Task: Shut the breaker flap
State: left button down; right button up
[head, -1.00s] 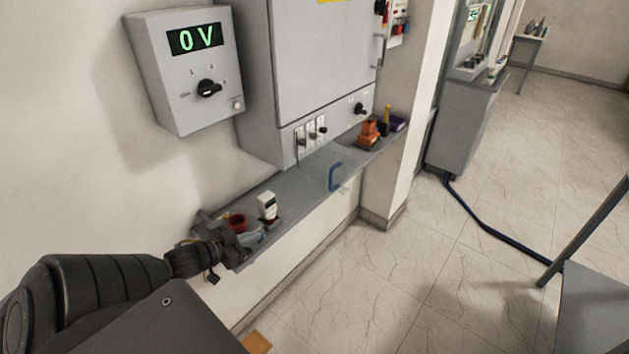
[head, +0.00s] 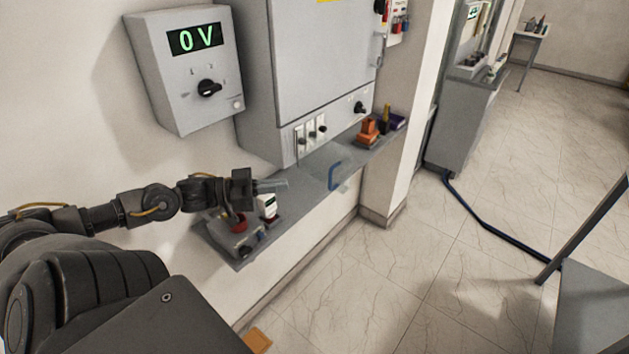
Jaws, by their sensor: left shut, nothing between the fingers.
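The breaker flap (head: 318,163) is a see-through panel with a blue handle (head: 333,176). It stands open, folded down and outward from the lower cabinet front, above the grey shelf. The row of breakers (head: 310,133) above it is uncovered. My left gripper (head: 285,183) is shut and empty. Its fingers point right toward the flap, above the shelf and left of the blue handle, apart from it in the picture. My right gripper is out of view.
A 0 V box (head: 187,70) hangs on the wall.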

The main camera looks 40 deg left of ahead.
pick_arm(q)
jog(key=x, duration=0.9)
jog(key=shift+w+p, duration=0.15)
jog(key=shift+p, duration=0.2)
jog(key=shift+d, duration=0.1)
jog(key=shift+w, duration=0.1)
